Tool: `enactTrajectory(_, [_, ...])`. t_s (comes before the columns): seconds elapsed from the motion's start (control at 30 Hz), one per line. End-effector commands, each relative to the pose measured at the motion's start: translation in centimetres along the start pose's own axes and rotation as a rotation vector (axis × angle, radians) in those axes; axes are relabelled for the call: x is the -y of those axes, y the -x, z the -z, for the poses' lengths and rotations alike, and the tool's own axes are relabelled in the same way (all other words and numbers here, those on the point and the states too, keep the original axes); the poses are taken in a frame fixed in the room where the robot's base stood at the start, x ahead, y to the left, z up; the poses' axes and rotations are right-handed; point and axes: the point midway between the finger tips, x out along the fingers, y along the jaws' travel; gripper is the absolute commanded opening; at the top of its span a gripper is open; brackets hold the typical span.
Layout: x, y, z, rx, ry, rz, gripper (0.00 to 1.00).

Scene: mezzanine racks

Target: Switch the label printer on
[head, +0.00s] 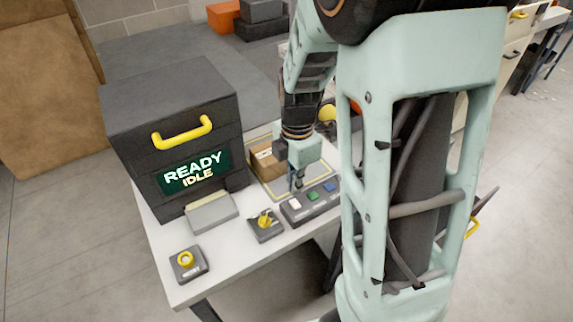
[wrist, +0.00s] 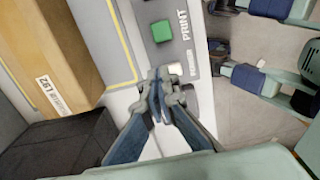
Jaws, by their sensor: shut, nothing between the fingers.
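The label printer (head: 175,125) is a dark box with a yellow handle on the white table. Its screen (head: 193,173) reads "READY" and "IDLE". A grey button panel (head: 296,213) lies to its right, with a white button (head: 295,203), a green button (head: 313,196) and a blue button (head: 330,187). In the wrist view the green button (wrist: 161,31) stands beside the word "PRINT". My gripper (head: 298,184) is shut and empty, pointing down at the panel. In the wrist view its fingertips (wrist: 162,77) are right beside the white button (wrist: 175,68); I cannot tell whether they touch.
A yellow rotary switch (head: 264,221) on a dark base sits left of the panel. A yellow round knob (head: 186,260) on another base is at the table's near left corner. A cardboard box (head: 266,163) stands behind the panel. Bare tabletop (head: 225,247) lies between the knob and switch.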

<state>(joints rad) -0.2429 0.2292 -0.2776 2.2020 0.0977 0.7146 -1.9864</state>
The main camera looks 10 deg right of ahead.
Motion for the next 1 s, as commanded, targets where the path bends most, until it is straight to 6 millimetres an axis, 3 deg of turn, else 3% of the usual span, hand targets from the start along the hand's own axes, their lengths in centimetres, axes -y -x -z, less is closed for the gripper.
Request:
enactTrajectory(0.23, [0.0,-1.9,0.0,-0.001,0.0,0.0,0.0])
enactTrajectory(1.0, [-0.3,-2.8,0.0,0.0,0.0,0.084,0.0])
